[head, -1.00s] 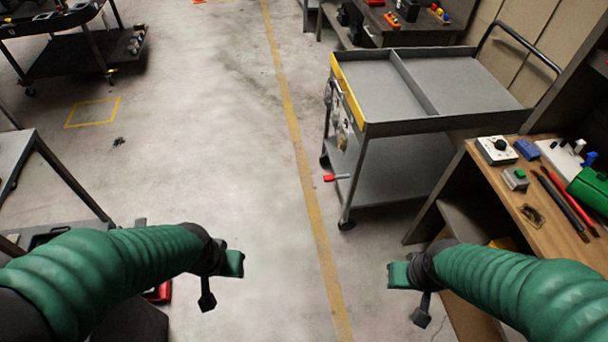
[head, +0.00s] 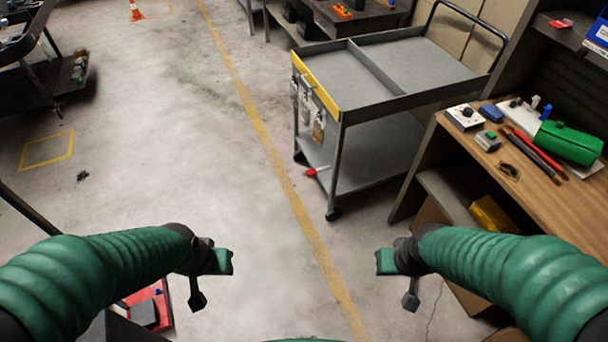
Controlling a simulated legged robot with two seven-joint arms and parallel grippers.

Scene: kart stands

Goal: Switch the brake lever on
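A grey two-shelf cart (head: 338,134) with a yellow front edge stands right of the middle. A small lever with a red tip (head: 311,172), which looks like the brake lever, sticks out low at the cart's left side, near the lower shelf. Its exact angle is hard to tell at this size. My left gripper (head: 209,281) is at the lower left, over bare floor, apart from the cart. My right gripper (head: 398,280) is at the lower right, nearer than the cart and not touching it. Both grippers look open and empty, with their finger parts spread.
A wooden workbench (head: 542,202) with a control box (head: 465,117) and a green case (head: 568,143) stands at the right. A yellow floor line (head: 266,136) runs before the cart. A cone (head: 136,11) stands far left. The middle floor is clear.

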